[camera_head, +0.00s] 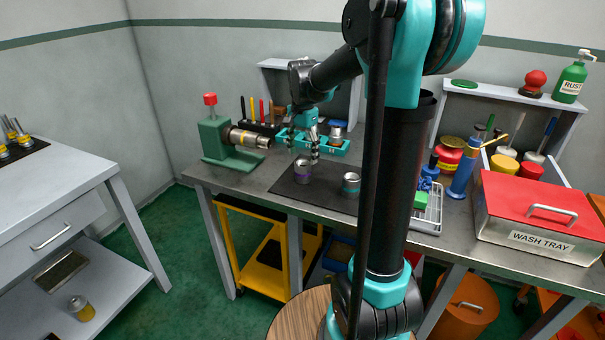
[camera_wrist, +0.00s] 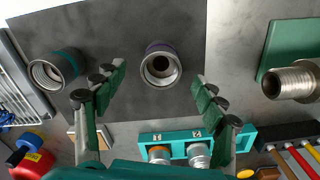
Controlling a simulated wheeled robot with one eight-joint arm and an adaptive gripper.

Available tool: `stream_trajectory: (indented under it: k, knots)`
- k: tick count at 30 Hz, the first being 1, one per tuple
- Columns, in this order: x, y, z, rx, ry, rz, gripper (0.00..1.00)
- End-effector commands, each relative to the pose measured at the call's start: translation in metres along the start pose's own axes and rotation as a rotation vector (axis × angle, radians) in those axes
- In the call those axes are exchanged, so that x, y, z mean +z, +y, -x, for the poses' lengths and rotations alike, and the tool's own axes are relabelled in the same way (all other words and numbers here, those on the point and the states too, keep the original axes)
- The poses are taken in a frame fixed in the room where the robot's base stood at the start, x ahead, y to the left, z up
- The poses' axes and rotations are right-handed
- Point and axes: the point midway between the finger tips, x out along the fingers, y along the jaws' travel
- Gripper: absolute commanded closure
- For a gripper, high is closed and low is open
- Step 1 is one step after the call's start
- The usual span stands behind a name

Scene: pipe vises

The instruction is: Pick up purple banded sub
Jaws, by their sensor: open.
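The purple banded sub (camera_head: 303,171) is a short metal cylinder standing upright on a dark mat (camera_head: 283,184) on the workbench. In the wrist view the purple banded sub (camera_wrist: 160,65) shows its open threaded bore from above, with a purple band at its far edge. My gripper (camera_head: 306,152) is above and just behind it. In the wrist view my gripper (camera_wrist: 160,83) is open, with one green-padded finger on each side of the sub and gaps between. A teal banded sub (camera_wrist: 56,72) stands on the same mat to the left; it also shows in the head view (camera_head: 351,184).
A green vise (camera_head: 214,139) holding a threaded pipe (camera_head: 248,138) stands left of the mat. A teal tray (camera_wrist: 182,134) with fittings lies behind it. A wire rack (camera_head: 428,215) and red-lidded wash tray (camera_head: 540,210) are to the right.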

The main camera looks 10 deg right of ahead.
Motion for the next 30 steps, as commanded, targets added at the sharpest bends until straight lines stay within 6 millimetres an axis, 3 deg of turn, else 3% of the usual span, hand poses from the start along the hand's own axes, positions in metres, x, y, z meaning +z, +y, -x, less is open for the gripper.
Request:
stream_trajectory:
  k: [8,18,26,30]
  knots:
    - [-0.001,-0.001,-0.02,0.0,0.0,0.0,0.29]
    - [-0.004,-0.003,-0.062,0.0,0.0,0.001,0.29]
    - [-0.004,-0.003,-0.065,0.0,0.0,0.0,0.29]
    - [-0.004,-0.003,-0.065,0.0,0.0,0.0,0.44]
